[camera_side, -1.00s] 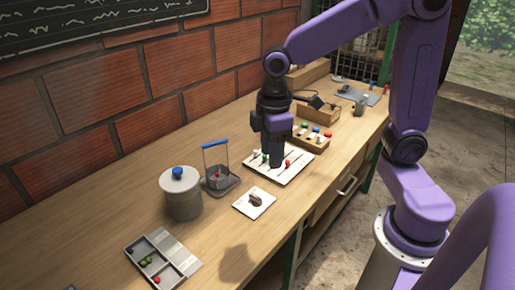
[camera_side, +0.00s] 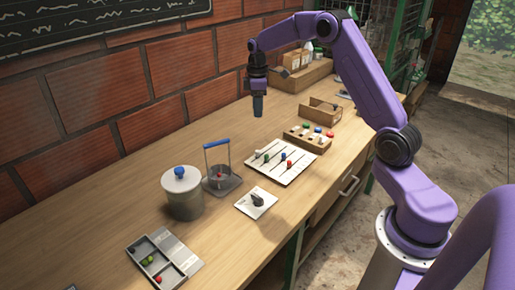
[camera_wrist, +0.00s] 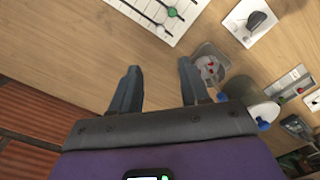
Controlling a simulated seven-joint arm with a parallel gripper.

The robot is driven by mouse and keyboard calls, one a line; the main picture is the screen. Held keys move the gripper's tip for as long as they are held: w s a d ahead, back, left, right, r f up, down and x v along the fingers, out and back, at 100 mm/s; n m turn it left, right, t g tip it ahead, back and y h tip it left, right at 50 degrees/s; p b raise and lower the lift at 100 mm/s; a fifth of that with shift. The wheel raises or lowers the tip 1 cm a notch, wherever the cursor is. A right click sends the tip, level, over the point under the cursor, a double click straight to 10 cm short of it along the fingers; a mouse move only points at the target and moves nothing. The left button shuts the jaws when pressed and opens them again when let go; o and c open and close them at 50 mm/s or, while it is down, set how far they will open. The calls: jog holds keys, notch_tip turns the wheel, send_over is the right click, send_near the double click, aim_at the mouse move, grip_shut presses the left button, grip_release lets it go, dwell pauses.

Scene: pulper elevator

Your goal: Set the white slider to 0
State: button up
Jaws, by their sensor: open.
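The white slider panel (camera_side: 296,169) lies flat on the bench, with dark slots and several coloured knobs. The white slider's knob (camera_side: 258,152) is small and pale at the panel's left side. A green knob, a blue knob (camera_side: 283,156) and a red knob (camera_side: 289,163) sit on the other slots. The scale marks are too small to read. My gripper (camera_side: 258,112) hangs above the bench behind the panel, apart from it. In the wrist view my gripper (camera_wrist: 158,82) is open and empty over bare wood. The panel (camera_wrist: 140,10) is partly cut off at the top there.
A wooden block with coloured pegs (camera_side: 308,138) stands behind the panel. A switch plate (camera_side: 255,203), a framed device with a blue handle (camera_side: 221,181), a lidded pot (camera_side: 183,195) and a divided tray (camera_side: 163,262) are nearer. The brick wall borders the bench.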

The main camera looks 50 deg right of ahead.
aim_at(257, 151)
notch_tip(257, 151, down, 17)
jog(key=shift+r, duration=0.1)
dwell(0.4)
jog(key=shift+a, duration=0.1)
grip_shut()
